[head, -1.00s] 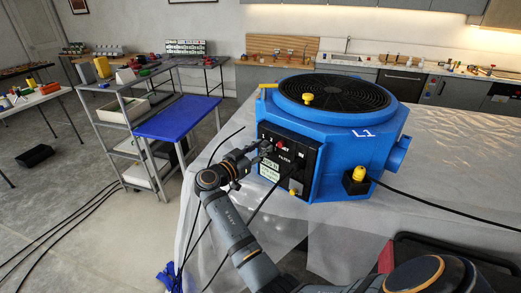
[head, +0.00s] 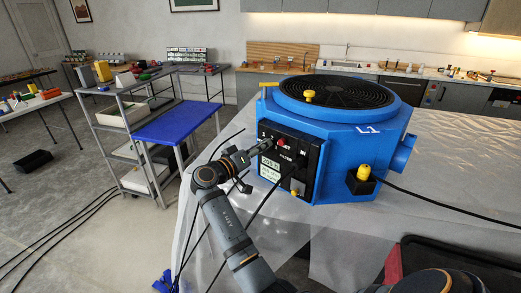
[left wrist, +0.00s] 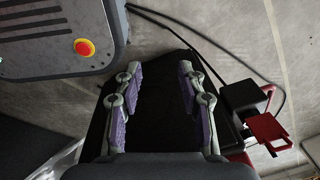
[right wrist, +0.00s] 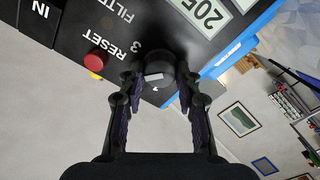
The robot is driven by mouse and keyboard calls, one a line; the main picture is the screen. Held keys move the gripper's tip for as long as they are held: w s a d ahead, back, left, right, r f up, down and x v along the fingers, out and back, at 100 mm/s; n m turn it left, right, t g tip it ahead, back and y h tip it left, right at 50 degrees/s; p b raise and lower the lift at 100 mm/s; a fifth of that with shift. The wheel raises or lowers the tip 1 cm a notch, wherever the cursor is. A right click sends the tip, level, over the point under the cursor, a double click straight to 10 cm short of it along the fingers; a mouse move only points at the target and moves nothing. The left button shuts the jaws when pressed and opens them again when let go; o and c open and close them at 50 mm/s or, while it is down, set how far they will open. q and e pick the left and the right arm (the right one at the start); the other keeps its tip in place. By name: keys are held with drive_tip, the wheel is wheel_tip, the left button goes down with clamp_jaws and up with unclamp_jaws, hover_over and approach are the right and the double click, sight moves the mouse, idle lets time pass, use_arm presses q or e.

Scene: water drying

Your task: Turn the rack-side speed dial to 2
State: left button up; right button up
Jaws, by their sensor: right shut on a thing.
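The blue fan unit (head: 340,160) marked L1 stands on the sheet-covered table. Its black control panel (head: 311,163) faces the left of the head view. My right gripper (head: 268,146) reaches the panel's upper left. In the right wrist view, its fingers are shut on either side of a round black dial (right wrist: 158,68). The dial has a short white mark, and a "3" shows beside it. Its exact setting is unclear. A red RESET button (right wrist: 96,60) sits beside the dial. A display (right wrist: 204,14) reads 205.
A black cable runs to the panel's IN socket, close to my right arm. A yellow-topped black connector (head: 361,180) is on the unit's front. A grey shelf rack (head: 125,135) and a blue-topped table (head: 178,119) stand left, with open floor before them.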

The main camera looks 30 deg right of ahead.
drive_tip(key=shift+n, duration=0.9)
drive_tip(key=shift+r, duration=0.1)
drive_tip(key=o, duration=1.1)
drive_tip(key=shift+o, duration=0.2)
wheel_tip(320, 180, up, 10)
